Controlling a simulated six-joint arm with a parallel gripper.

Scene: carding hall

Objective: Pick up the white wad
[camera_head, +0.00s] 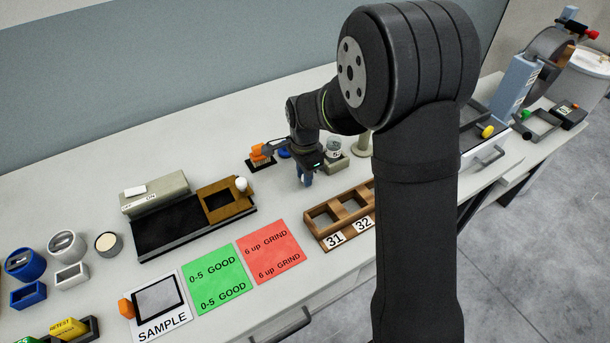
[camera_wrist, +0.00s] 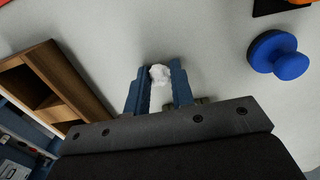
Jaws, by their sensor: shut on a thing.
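The white wad (camera_wrist: 159,74) shows in the wrist view as a small, lumpy white tuft between the fingertips. My gripper (camera_wrist: 158,82) has two blue fingers and is shut on the wad. In the head view, my gripper (camera_head: 306,181) points down over the pale table, between the wooden compartment tray and the orange item at the back. The wad is not visible in the head view. I cannot tell how far the fingertips are above the table.
A wooden compartment tray (camera_head: 309,218) marked 31 and 32 is close by. A blue knob (camera_wrist: 279,56) stands right of the gripper in the wrist view. Green (camera_head: 217,279) and red (camera_head: 270,252) cards and a SAMPLE card (camera_head: 165,327) lie toward the front left. A black-bedded device (camera_head: 165,232) stands left.

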